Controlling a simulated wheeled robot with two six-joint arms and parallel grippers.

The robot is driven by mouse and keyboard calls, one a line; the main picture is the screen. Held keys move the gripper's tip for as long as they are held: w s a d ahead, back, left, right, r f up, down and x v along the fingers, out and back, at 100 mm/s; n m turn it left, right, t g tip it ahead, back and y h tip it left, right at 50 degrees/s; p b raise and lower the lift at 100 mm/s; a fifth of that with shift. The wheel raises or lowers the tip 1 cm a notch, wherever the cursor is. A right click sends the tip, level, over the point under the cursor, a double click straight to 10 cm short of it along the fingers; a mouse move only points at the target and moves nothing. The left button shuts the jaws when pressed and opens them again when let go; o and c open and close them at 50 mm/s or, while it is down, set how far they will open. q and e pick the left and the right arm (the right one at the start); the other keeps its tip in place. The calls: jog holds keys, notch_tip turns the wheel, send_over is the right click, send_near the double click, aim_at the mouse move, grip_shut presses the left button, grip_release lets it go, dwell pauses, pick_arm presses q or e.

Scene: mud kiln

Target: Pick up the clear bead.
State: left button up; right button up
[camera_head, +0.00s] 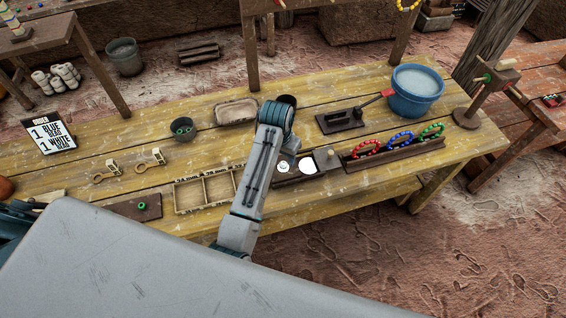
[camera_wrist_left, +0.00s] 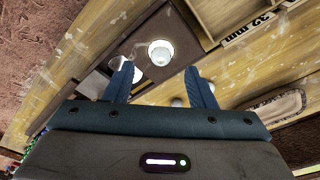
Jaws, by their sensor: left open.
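A pale, glassy round bead (camera_wrist_left: 160,52), seemingly the clear bead, sits on a dark board (camera_wrist_left: 185,32) in the left wrist view. It lies ahead of my left gripper (camera_wrist_left: 160,82), between the lines of its two spread fingers and apart from both. In the head view the pale bead (camera_head: 284,167) shows small on the workbench, beside the lower end of my left gripper (camera_head: 287,158). The left gripper is open and empty, and its fingertips are hard to make out in the head view. My right gripper is in neither view.
A bright white disc (camera_head: 308,165) lies right of the bead, by a grey block (camera_head: 327,158). A divided wooden tray (camera_head: 205,190) stands left. A rack with bead rings (camera_head: 400,148) and a blue bucket (camera_head: 416,90) stand right. Bare planks (camera_head: 320,95) lie behind.

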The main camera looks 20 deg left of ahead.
aim_at(283, 163)
pick_arm(q)
jog(key=shift+w+f, duration=0.2)
jog(key=shift+f, duration=0.15)
jog(key=f+p, duration=0.2)
jog(key=f, duration=0.1)
jog(key=shift+w+f, duration=0.25)
jog(key=shift+w, duration=0.15)
jog(key=shift+f+p, duration=0.3)
jog(key=shift+f, duration=0.45)
jog(key=shift+c, duration=0.2)
jog(key=c, duration=1)
grip_shut()
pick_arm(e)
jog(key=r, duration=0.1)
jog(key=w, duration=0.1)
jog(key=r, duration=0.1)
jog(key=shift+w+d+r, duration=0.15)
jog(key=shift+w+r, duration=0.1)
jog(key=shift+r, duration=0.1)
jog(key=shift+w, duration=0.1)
pick_arm(q)
jog(key=shift+w, duration=0.1)
